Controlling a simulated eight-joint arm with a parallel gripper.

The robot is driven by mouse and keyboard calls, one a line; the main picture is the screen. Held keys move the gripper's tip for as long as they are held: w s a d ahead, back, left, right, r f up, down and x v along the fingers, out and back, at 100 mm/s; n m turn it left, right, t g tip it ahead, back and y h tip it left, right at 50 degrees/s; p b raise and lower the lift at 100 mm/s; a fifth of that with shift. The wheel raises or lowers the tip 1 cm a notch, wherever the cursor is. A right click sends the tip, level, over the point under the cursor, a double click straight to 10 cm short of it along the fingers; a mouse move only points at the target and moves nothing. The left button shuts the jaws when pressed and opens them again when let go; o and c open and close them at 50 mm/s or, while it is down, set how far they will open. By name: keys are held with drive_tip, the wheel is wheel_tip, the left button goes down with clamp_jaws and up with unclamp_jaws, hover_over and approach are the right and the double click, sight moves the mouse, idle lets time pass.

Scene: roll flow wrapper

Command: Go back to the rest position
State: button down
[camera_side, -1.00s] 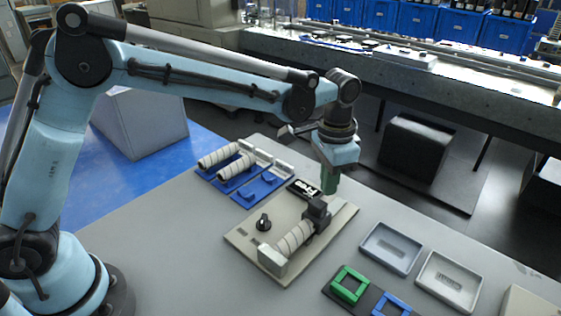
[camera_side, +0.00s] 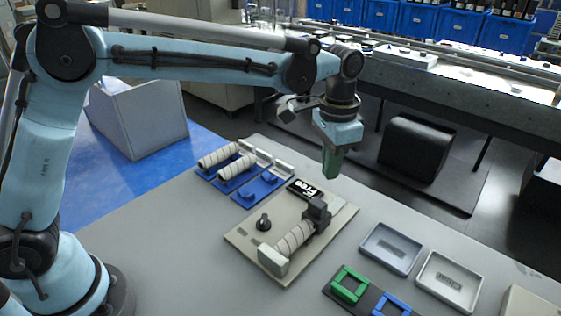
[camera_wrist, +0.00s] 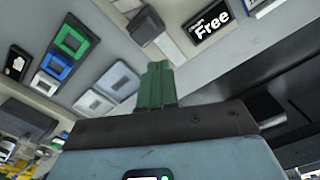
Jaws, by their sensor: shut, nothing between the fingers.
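My gripper (camera_side: 331,163) hangs fingers-down in the air above the far edge of the table, behind the wrapper machine. Its green fingers are together with nothing between them; they also show in the wrist view (camera_wrist: 157,84). The flow wrapper (camera_side: 262,218) is a beige plate with a black knob (camera_side: 263,221), a light roll (camera_side: 295,238) and a dark block (camera_side: 317,212). A black display (camera_side: 305,189) on it reads "Free"; the same display is in the wrist view (camera_wrist: 210,22).
Light rolls (camera_side: 237,167) lie on blue holders (camera_side: 260,188) at the left. Two grey trays (camera_side: 391,248) (camera_side: 449,281) and green (camera_side: 349,285) and blue (camera_side: 390,308) square frames are at the right. A conveyor (camera_side: 460,104) stands behind. Space above the table is open.

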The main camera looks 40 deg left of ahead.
drive_tip(key=s+a+r+n+t, duration=0.3)
drive_tip(key=s+a+r, duration=0.2)
drive_tip(key=s+a, duration=0.3)
drive_tip(key=s+a+f+n+t, duration=0.3)
drive_tip(key=s+a+t, duration=0.1)
drive_tip(key=s+a, duration=0.4)
drive_tip(key=shift+a+f, duration=0.25)
drive_tip(key=shift+f, duration=0.1)
drive_tip(key=shift+s, duration=0.1)
